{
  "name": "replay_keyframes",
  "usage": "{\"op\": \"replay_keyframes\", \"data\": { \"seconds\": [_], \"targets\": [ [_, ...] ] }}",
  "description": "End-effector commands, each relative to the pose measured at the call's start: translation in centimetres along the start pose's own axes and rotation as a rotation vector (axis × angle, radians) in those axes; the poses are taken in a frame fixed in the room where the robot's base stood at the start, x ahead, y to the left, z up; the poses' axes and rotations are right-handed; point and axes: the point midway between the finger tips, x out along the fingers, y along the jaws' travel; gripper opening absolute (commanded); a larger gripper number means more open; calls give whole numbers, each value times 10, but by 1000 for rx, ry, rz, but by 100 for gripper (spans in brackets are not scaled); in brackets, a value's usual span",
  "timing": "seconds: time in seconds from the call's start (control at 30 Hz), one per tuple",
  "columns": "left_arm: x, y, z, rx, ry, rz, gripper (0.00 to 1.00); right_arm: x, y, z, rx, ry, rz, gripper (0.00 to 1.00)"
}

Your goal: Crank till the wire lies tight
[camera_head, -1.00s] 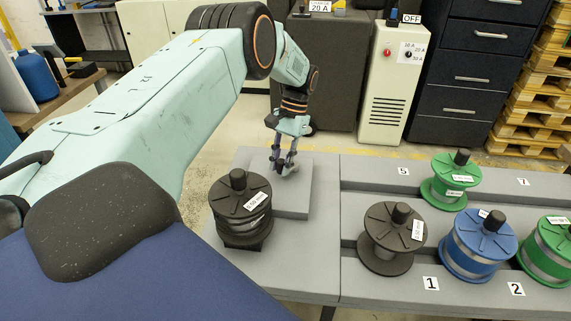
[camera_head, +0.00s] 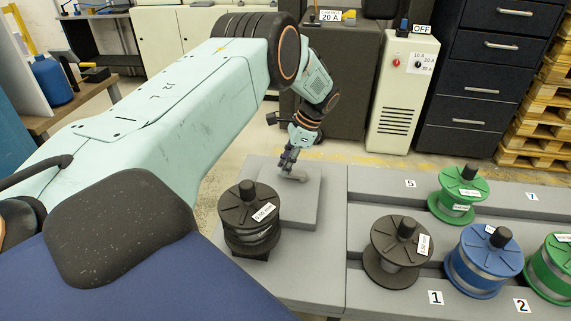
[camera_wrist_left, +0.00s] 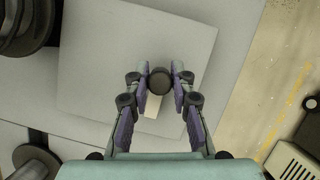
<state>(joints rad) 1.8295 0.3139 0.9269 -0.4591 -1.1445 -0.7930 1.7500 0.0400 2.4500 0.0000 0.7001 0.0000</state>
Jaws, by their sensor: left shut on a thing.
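My left gripper (camera_head: 289,163) reaches down over a grey square block on the bench (camera_head: 269,208). In the left wrist view its fingertips (camera_wrist_left: 160,84) are shut on a dark round knob (camera_wrist_left: 160,79). A pale crank arm (camera_wrist_left: 153,118) runs from under the knob, and a light grey part of it (camera_head: 298,177) shows beside the fingertips in the head view. A black spool (camera_head: 248,207) with grey wire wound on it stands in front of the block, to the left. How tight the wire lies cannot be told. My right gripper is not in view.
A black spool (camera_head: 381,254), a blue spool (camera_head: 478,261) and green spools (camera_head: 453,188) stand on the grey rack to the right. A light cabinet (camera_head: 396,110) with a red button and an OFF label stands behind. The bench between block and rack is clear.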

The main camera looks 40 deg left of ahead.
Motion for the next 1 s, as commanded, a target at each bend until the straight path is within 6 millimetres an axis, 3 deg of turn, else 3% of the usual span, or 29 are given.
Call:
{"op": "replay_keyframes", "data": {
  "seconds": [0.8,0.83,1.0],
  "targets": [
    [-3,-7,-2,105,3,-49,0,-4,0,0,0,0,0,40],
    [-3,-7,-2,105,3,-49,25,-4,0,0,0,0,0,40],
    [-2,-6,-2,105,2,-47,39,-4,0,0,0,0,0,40]
  ]
}}
